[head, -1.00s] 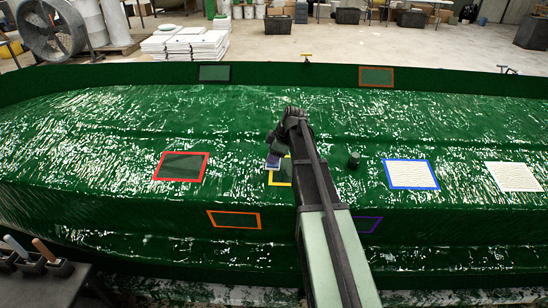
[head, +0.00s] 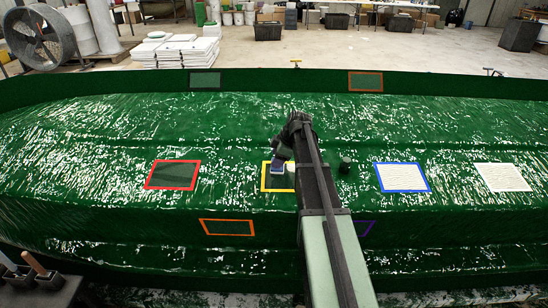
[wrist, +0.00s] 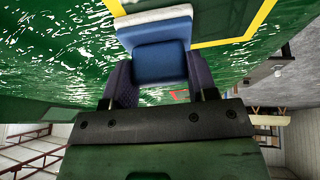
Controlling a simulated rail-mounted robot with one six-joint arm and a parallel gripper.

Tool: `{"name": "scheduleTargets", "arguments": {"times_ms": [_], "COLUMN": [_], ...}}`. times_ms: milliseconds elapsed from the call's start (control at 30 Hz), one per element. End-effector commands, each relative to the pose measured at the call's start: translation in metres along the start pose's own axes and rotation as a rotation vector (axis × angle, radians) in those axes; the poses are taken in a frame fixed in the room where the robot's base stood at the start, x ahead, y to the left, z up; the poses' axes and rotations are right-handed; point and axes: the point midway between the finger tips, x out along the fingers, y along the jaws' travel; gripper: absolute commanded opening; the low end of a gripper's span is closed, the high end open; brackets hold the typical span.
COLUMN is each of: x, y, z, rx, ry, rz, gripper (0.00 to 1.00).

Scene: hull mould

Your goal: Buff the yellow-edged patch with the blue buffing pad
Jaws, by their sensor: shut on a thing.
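The yellow-edged patch (head: 270,184) lies on the green hull mould, left of my arm, with a dark green inside. My arm hides its right part. The blue buffing pad (head: 277,168) is over the patch's upper left part. My gripper (head: 281,156) is shut on it. In the wrist view the blue pad (wrist: 160,62) sits between the two fingers of my gripper (wrist: 160,82), with a pale layer on its far face. The patch's yellow edge (wrist: 232,38) shows beyond the pad to the right. I cannot tell whether the pad touches the surface.
A red-edged patch (head: 172,174) lies to the left and an orange-edged one (head: 228,227) below. A dark cylindrical knob (head: 345,165) stands right of my arm. Farther right are a blue-edged white patch (head: 402,177) and another white patch (head: 502,177). Tool holders (head: 35,283) stand lower left.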

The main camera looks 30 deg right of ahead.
Motion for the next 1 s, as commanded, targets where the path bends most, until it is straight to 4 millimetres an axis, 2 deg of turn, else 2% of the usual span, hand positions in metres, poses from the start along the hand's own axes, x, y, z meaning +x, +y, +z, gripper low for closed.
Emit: {"name": "scheduleTargets", "arguments": {"times_ms": [267, 500, 800, 1000], "x": [-0.011, -0.013, -0.027, -0.029], "y": [0.002, 0.003, 0.006, 0.006], "z": [0.031, 0.036, 0.068, 0.072], "rx": [0.003, 0.001, 0.003, 0.001], "ry": [-0.002, -0.002, -0.003, -0.003], "rz": [0.001, 0.001, 0.002, 0.001], "gripper": [0.34, 0.34, 0.34, 0.34]}}
